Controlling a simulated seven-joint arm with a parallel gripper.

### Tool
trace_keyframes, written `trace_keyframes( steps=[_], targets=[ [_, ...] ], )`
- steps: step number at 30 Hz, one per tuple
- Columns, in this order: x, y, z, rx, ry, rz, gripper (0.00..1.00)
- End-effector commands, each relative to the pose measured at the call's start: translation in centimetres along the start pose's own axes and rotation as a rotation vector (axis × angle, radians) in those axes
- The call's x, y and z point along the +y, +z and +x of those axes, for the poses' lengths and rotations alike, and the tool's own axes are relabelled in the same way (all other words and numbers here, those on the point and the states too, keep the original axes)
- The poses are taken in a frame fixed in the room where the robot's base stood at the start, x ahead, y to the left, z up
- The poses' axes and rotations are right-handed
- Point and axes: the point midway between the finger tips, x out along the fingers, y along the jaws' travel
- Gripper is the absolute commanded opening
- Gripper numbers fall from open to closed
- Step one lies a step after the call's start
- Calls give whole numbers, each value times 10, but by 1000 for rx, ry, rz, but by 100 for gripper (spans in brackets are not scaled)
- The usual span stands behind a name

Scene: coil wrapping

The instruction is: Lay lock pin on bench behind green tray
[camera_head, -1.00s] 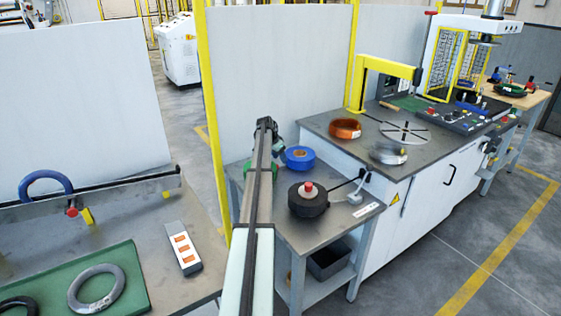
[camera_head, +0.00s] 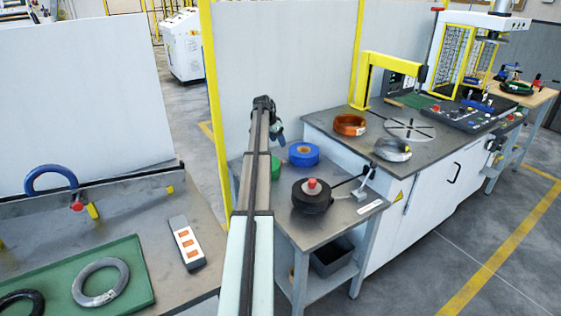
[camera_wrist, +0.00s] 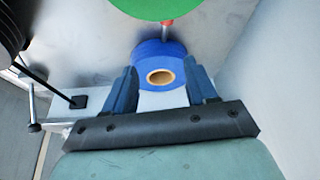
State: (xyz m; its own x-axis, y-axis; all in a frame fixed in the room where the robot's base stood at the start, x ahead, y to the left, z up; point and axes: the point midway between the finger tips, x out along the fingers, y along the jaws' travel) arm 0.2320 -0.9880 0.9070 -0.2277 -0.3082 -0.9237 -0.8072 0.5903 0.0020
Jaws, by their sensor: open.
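The green tray (camera_head: 140,258) lies on the left bench (camera_head: 218,215) in the head view; the bench strip behind it is partly bare. I cannot clearly identify the lock pin. A small red-ended piece (camera_wrist: 167,28) shows between the green disc and the blue roll in the wrist view and may be it. My gripper (camera_wrist: 161,66) is open and empty, its two dark blue fingers apart. The blue roll (camera_wrist: 160,52) appears beyond and between the fingertips; contact cannot be told. In the head view my gripper (camera_head: 279,131) is partly hidden behind my arm, above the small side table.
The small table (camera_head: 335,222) holds the blue roll (camera_head: 304,152), a black spool with a red knob (camera_head: 311,195), and a green roll (camera_head: 276,168) partly behind my arm. A grey ring (camera_head: 101,283) lies in the tray. A white panel (camera_head: 285,60) stands behind.

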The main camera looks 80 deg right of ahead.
Motion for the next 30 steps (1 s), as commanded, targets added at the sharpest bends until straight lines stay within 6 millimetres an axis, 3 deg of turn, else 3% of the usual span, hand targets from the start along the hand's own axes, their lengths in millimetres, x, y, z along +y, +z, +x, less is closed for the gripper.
trace_keyframes(
  steps=[8, 13, 17, 21, 30],
  targets=[
    [9, -10, 4, 1, 5, 13, 57],
    [6, -56, 15, -10, 4, 50, 57],
    [-10, -73, 22, -106, -1, 88, 57],
    [-26, -62, 19, -262, 21, 142, 57],
    [-18, -34, 11, -402, 93, 219, 57]
  ],
)
